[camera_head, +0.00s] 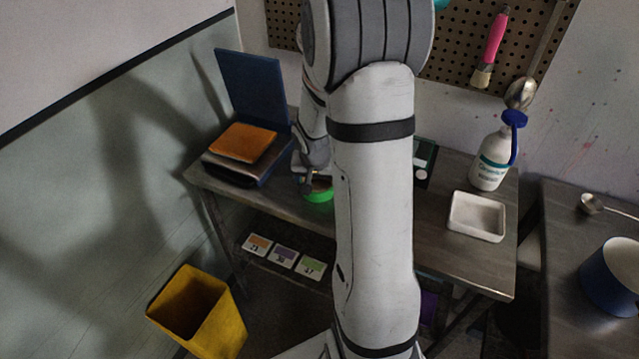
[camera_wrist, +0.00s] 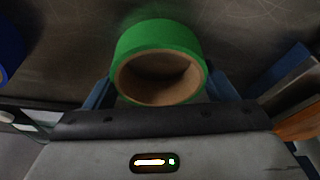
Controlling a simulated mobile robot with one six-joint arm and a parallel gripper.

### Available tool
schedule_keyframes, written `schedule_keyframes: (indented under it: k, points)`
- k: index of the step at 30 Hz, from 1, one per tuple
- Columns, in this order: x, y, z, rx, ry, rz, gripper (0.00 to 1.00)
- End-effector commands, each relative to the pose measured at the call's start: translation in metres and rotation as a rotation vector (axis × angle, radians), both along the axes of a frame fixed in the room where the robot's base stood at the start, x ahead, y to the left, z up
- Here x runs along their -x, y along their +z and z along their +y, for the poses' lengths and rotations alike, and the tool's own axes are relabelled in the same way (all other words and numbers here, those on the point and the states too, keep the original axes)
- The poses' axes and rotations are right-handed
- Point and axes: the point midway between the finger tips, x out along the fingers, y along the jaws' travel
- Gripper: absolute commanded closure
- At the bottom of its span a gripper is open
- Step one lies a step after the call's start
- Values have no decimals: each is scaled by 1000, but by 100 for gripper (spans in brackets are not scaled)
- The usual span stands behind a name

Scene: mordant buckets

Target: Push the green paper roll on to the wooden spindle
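The green paper roll (camera_wrist: 155,38) is in the middle of the wrist view, its brown core opening facing the camera. My gripper (camera_wrist: 160,88) has one blue finger against each side of the roll and appears shut on it. In the head view the green roll (camera_head: 319,196) is at the bench's front edge, partly hidden by my arm, with my gripper (camera_head: 309,180) at it. I cannot tell whether the roll touches the bench. I cannot make out the wooden spindle in either view.
A blue case with an orange pad (camera_head: 243,143) stands left of the roll on the bench (camera_head: 285,205). A white tray (camera_head: 476,217) and a blue-capped bottle (camera_head: 491,160) are at right. A yellow bin (camera_head: 215,325) stands on the floor. A blue object (camera_wrist: 8,50) shows in the wrist view.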

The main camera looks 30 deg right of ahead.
Motion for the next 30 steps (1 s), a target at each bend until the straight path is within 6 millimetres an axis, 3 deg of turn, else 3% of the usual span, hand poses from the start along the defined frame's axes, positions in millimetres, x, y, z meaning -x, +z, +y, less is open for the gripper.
schedule_keyframes:
  k: [9, 17, 30]
  points:
    - [0, 0, 0, 0, -1, 0, 47]
    - [0, 4, -1, 0, -1, -1, 47]
    - [-1, 82, -1, 1, -2, -6, 47]
